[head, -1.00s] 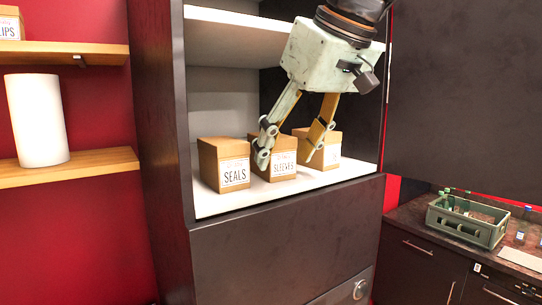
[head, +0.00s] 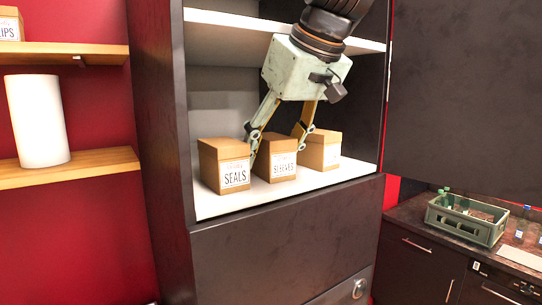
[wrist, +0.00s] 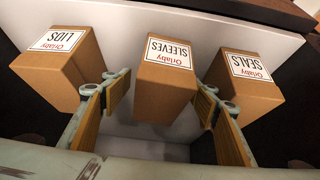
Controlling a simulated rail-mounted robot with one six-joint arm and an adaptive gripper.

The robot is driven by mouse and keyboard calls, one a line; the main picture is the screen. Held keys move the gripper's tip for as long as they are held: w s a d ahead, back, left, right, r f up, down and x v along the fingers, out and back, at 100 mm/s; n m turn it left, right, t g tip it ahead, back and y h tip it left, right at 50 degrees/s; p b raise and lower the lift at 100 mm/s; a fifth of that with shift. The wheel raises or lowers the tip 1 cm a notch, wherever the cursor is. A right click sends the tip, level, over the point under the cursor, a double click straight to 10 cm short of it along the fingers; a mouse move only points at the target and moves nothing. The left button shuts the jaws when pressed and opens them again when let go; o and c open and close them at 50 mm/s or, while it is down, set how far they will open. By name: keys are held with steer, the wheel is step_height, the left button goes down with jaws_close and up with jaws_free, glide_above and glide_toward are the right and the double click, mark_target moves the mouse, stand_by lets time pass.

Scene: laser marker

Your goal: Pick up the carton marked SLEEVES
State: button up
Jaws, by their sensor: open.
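The carton marked SLEEVES (head: 281,166) is a brown box with a white label, the middle one of three on the white cabinet shelf (head: 325,178). It also shows in the wrist view (wrist: 165,85), between my fingers. My gripper (head: 276,152) is open, its fingers either side of the SLEEVES carton, and looks apart from it in the wrist view (wrist: 160,100). The SEALS carton (head: 223,165) stands to the left in the head view. The third carton (head: 322,150) stands to the right; in the wrist view its label reads LIDS (wrist: 62,65).
The gaps between the cartons are narrow, with a finger in or over each. An upper shelf (head: 230,30) and the cabinet side wall (head: 160,150) bound the space. A green crate (head: 465,222) stands on the counter at right, away from the cartons.

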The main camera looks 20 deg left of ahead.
stand_by(0.4)
steer(key=c, duration=1.1)
steer(key=shift+r, duration=0.1)
steer(key=s+d+b, duration=0.1)
steer(key=s+d, duration=0.7)
steer(key=d, duration=0.1)
steer(key=s+d+b, duration=0.1)
steer(key=s+d, duration=0.3)
steer(key=shift+d+b, duration=0.2)
steer(key=shift+b, duration=0.1)
stand_by(0.4)
